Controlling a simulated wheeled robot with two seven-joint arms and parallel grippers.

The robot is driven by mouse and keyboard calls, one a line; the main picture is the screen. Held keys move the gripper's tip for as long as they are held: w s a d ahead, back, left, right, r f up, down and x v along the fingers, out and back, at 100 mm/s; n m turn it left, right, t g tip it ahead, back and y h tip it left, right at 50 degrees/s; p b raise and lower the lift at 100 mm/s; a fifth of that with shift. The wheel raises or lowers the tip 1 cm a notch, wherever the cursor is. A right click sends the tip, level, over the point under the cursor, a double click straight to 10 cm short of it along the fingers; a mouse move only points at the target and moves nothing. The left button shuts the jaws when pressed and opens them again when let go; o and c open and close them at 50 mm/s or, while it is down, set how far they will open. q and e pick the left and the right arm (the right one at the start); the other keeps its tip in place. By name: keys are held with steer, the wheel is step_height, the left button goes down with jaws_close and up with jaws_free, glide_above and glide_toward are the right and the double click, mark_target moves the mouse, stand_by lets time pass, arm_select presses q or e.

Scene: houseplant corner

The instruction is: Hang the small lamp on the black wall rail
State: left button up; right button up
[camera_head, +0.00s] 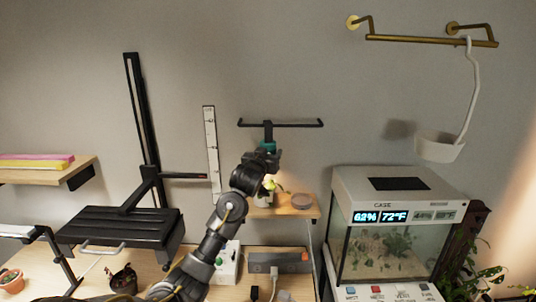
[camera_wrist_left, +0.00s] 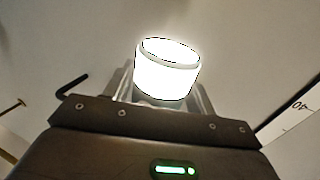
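The black wall rail (camera_head: 302,124) is a short bar with upturned ends on the wall at the centre of the head view. One end of it shows at the left of the left wrist view (camera_wrist_left: 72,86). My left gripper (camera_head: 265,157) is just below the rail. In the left wrist view the small lamp (camera_wrist_left: 166,75) is a brightly glowing white cylinder between my fingers, which look shut on it. In the head view a teal piece shows at the fingertips, with a dark upright part reaching to the rail. I cannot tell whether it touches the rail. My right gripper is out of view.
A brass rail (camera_head: 430,41) with a hanging white pot (camera_head: 440,146) is at upper right, above a glass terrarium (camera_head: 385,250).

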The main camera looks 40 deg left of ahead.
arm_select(q)
steer(key=o, duration=0.3)
steer(key=shift+o, duration=0.2)
steer(key=shift+f, duration=0.1)
steer(key=shift+s+d, duration=0.1)
steer(key=shift+s, duration=0.2)
steer(key=b+v, duration=0.3)
steer(key=v, duration=0.7)
